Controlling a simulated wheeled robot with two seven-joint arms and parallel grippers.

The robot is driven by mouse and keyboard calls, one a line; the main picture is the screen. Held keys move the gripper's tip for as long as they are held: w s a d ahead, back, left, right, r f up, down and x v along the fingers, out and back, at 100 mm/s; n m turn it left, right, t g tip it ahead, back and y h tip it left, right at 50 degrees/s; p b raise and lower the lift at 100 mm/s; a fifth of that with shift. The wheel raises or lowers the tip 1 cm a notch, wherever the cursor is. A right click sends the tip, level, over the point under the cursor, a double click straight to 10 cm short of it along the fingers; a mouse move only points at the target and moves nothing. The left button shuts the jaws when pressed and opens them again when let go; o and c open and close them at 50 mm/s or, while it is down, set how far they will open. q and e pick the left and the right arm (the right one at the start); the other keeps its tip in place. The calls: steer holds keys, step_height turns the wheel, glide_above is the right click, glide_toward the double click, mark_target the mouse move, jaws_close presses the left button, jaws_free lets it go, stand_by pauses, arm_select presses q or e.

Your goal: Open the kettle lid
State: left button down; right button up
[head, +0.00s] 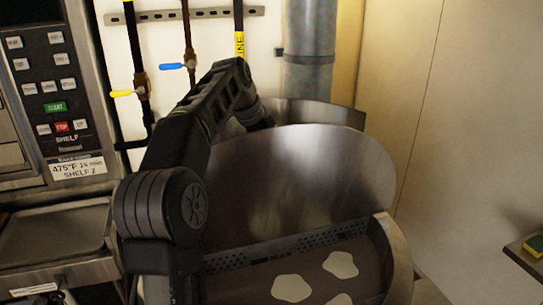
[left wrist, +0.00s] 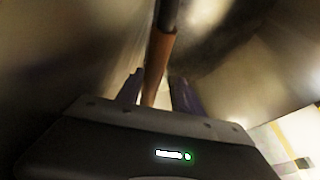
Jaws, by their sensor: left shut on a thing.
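The kettle (head: 402,255) stands at lower centre right in the head view. Its metal lid (head: 320,185) stands tilted up at the back of the opening, and the inside shows in front of it. My left arm reaches over the lid's upper left, and its jaws are hidden from the head view. In the left wrist view my left gripper (left wrist: 155,93) is shut on a brown rod-like handle (left wrist: 159,58), which runs up between the fingers and darkens towards the top. Its join to the lid is not clear. My right gripper is in neither view.
Several pale dough pieces (head: 291,288) lie in the kettle below a MAX mark. Pipes with a blue valve handle (head: 172,66) and a yellow one run down the back wall. An oven control panel (head: 52,85) and metal tray (head: 50,245) are left. A sponge (head: 534,246) lies far right.

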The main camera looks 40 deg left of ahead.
arm_select(q)
steer(key=shift+a+f, duration=0.4)
steer(key=shift+a, duration=0.1)
steer(key=c, duration=1.2)
jaws_free()
steer(key=shift+w+a, duration=0.15)
steer(key=shift+w, duration=0.2)
steer(key=shift+r, duration=0.15)
